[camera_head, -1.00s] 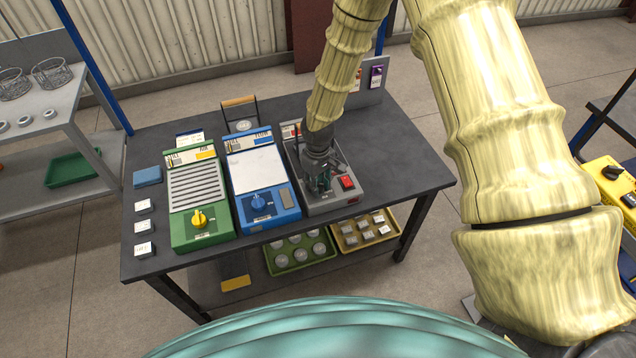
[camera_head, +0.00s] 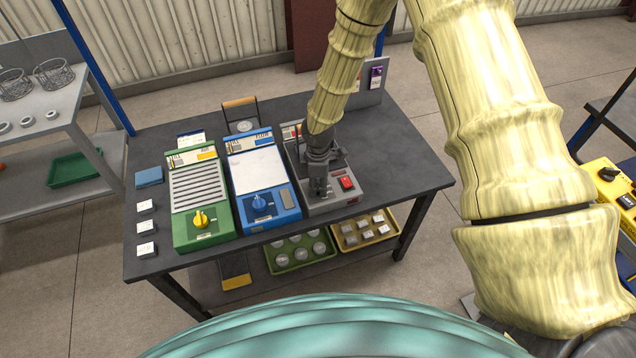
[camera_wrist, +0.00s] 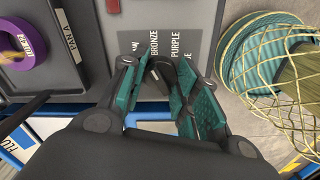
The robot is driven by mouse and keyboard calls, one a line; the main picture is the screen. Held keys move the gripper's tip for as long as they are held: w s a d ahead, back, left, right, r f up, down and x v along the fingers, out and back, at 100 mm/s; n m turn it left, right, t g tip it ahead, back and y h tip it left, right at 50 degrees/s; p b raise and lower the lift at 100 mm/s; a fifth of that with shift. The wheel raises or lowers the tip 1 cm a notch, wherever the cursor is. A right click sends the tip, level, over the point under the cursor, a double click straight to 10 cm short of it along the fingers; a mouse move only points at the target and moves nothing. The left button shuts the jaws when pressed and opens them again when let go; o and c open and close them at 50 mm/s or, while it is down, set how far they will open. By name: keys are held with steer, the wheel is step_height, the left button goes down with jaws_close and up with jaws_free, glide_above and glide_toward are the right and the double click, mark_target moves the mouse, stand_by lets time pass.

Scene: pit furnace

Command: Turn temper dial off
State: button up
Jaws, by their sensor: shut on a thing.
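The grey unit (camera_head: 335,202) stands at the right of the row of devices on the dark table, with a red switch (camera_head: 347,183) on its front. My gripper (camera_head: 319,190) points down over its front left part, and hides the control under it. In the wrist view my gripper (camera_wrist: 168,82) has its teal-padded fingers closed about a small dark knob (camera_wrist: 158,76), which I take for the temper dial. Beside it the grey face carries printed words, including BRONZE and PURPLE. The fingers cover most of the knob, so its setting cannot be read.
A blue unit (camera_head: 274,215) with a blue knob and a green unit (camera_head: 205,238) with a yellow knob stand to the left. Trays (camera_head: 298,264) sit on the shelf below. The table's right side (camera_head: 405,160) is clear.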

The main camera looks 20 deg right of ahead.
steer(key=n+p, duration=0.1)
steer(key=n, duration=0.5)
steer(key=shift+r+n+p, duration=0.15)
steer(key=shift+n+p, duration=0.15)
steer(key=shift+p, duration=0.05)
steer(key=n+p, duration=0.2)
steer(key=n, duration=0.4)
steer(key=shift+d, duration=0.1)
steer(key=o, duration=1)
step_height(320, 180, up, 12)
steer(key=shift+f, duration=0.1)
stand_by(0.3)
stand_by(0.3)
